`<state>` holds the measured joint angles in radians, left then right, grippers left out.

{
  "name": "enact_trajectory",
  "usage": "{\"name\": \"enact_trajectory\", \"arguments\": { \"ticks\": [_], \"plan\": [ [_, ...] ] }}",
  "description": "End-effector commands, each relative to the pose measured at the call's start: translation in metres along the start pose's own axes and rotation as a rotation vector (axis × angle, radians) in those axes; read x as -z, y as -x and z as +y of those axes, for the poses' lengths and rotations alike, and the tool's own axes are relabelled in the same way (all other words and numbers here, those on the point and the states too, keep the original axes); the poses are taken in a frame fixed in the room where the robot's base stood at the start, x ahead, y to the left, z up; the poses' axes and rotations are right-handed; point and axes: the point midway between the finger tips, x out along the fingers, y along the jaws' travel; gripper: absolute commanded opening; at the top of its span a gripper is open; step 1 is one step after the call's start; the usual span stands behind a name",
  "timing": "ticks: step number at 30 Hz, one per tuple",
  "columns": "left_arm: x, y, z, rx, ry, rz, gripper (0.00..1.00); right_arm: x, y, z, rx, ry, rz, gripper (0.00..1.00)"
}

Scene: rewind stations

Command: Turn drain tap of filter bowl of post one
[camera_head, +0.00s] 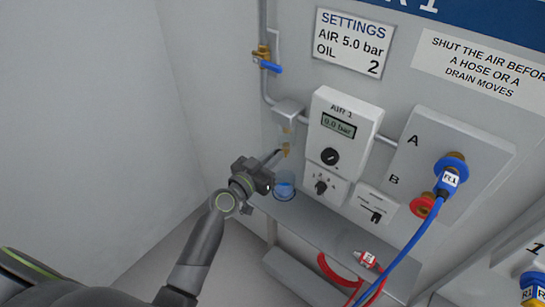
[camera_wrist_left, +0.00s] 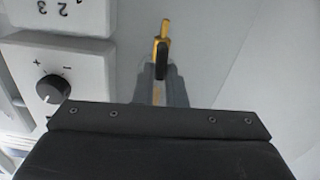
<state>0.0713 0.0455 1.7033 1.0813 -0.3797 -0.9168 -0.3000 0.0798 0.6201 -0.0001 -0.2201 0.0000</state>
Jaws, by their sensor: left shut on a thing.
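The filter bowl (camera_head: 286,134) hangs clear and pale under a grey head on the pipe of the panel marked AIR 1. Its brass drain tap (camera_head: 287,150) points down from the bowl's bottom. My left gripper (camera_head: 279,154) reaches in from the left and is shut on the drain tap. In the left wrist view the brass tap (camera_wrist_left: 161,32) stands just beyond the fingers, with a dark part (camera_wrist_left: 161,60) between the fingertips (camera_wrist_left: 161,72). The fingers partly hide the tap. My right gripper is not in view.
A blue-tinted cup (camera_head: 285,187) stands on the grey shelf (camera_head: 320,228) below the tap. The AIR 1 gauge (camera_head: 339,125) reads 0.0 bar. A blue-handled valve (camera_head: 267,66) is above. A blue hose (camera_head: 408,250) and a red hose (camera_head: 335,273) are at the right.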

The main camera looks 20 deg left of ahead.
Motion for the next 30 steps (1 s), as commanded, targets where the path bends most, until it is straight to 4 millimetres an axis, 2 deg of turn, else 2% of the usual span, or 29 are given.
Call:
{"name": "enact_trajectory", "arguments": {
  "ticks": [11,30],
  "plan": [
    [-0.0011,0.0002,-0.0026,0.000,0.201,-0.001,0.00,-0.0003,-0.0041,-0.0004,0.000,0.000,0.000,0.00],
    [-0.0040,0.0003,-0.0086,0.001,0.807,-0.002,0.00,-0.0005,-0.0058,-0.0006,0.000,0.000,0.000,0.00]
  ]
}}
